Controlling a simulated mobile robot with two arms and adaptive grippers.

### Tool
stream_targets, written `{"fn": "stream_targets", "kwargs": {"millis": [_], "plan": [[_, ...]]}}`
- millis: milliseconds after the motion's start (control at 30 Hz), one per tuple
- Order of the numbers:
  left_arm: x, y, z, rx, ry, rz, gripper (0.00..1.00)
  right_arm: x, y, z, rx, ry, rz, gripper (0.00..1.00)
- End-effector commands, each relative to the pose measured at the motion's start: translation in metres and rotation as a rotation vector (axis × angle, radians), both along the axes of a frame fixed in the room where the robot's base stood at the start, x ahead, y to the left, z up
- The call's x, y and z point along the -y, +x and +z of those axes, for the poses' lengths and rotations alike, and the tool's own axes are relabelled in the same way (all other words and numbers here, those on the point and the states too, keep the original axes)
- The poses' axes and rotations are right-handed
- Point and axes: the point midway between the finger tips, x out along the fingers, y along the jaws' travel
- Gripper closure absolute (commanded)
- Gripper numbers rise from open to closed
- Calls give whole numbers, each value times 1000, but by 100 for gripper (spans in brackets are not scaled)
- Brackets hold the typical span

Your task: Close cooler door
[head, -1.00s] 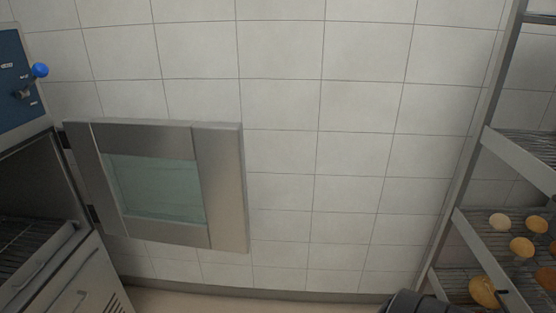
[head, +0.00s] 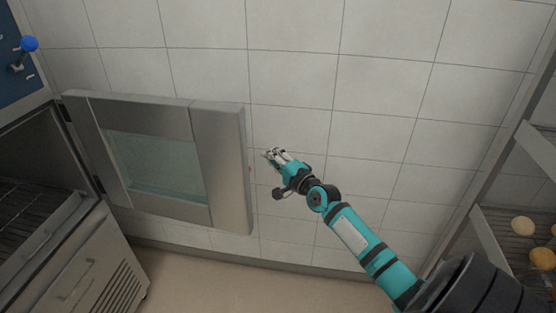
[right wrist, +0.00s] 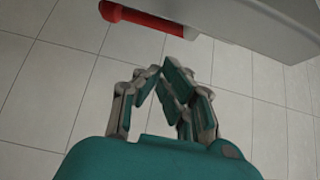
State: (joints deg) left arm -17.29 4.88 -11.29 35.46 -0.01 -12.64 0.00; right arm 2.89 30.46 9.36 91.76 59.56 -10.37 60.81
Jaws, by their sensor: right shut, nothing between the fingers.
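The cooler door (head: 222,165) is a steel frame with a glass pane, swung wide open to the right of the cooler (head: 45,160) in the head view. Its hinges are on its left edge. My right gripper (head: 272,154) is shut and empty, just right of the door's free edge and apart from it. In the right wrist view, the gripper fingers (right wrist: 168,85) meet at the tips. The grey door edge (right wrist: 250,22) with a red bar (right wrist: 145,21) shows above them. My left gripper is not in view.
A tiled wall (head: 390,80) stands behind the door. A rack (head: 500,230) with round baked goods is at the right. A blue knob (head: 29,44) is on the panel at upper left. Bare floor (head: 230,280) shows below the door.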

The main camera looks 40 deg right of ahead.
Motion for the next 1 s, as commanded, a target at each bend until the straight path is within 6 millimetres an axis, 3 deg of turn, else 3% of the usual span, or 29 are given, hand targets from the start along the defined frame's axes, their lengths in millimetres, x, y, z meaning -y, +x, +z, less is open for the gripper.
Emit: {"fn": "stream_targets", "kwargs": {"millis": [300, 400, 633, 1000], "plan": [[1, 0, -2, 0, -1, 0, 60, 3, 56, 0, 0, -2, -2, 100], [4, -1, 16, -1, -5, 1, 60, -9, 48, 4, -4, 1, 1, 100], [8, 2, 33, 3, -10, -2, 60, -25, 34, 2, -2, 0, -1, 100], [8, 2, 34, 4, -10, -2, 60, -30, 31, -1, -1, -2, -1, 100]]}}
